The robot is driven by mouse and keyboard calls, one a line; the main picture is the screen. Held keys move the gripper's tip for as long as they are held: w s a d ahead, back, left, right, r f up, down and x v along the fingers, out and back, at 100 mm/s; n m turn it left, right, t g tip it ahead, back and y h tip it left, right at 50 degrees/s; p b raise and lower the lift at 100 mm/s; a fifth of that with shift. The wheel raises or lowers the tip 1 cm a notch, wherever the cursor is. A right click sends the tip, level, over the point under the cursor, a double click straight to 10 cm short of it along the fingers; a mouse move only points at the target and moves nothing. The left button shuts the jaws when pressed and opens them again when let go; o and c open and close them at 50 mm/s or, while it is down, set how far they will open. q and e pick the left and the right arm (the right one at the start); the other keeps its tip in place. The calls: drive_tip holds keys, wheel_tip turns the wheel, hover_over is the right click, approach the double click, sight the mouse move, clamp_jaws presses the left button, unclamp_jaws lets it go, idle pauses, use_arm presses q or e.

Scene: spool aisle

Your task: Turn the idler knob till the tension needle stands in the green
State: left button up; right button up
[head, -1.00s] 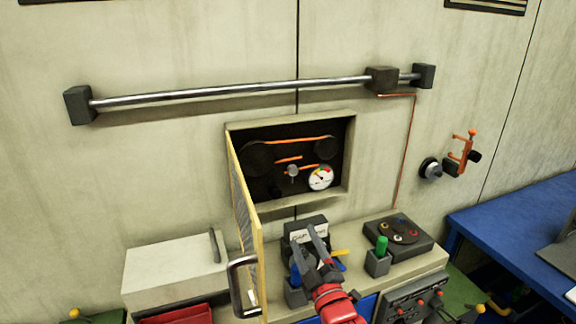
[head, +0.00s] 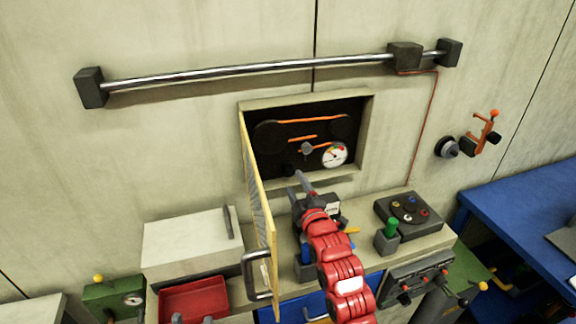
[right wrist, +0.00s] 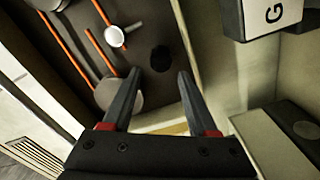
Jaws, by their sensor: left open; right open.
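The idler knob (head: 306,149) is a small grey knob inside the dark wall recess; it looks pale in the right wrist view (right wrist: 115,37). The round white tension gauge (head: 334,154) sits right of it, with coloured marks; its needle is too small to read. My right gripper (head: 299,182) is open and empty, just below and in front of the recess. In the right wrist view its fingers (right wrist: 160,85) point at the panel, apart from the knob. My left gripper (head: 192,319) shows only its spread fingertips at the bottom edge, by the red tray.
The hinged yellow-edged door (head: 259,200) stands open on the recess's left. Below are a labelled dark box (head: 331,208), a green-topped holder (head: 387,240) and a dark panel with coloured buttons (head: 408,212). A red tray (head: 194,297) lies left; a metal rail (head: 240,70) runs above.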

sight(289, 173)
drive_tip(key=shift+p+x, duration=1.05)
drive_tip(key=shift+x, duration=2.7)
drive_tip(key=shift+f, duration=0.15)
clamp_jaws()
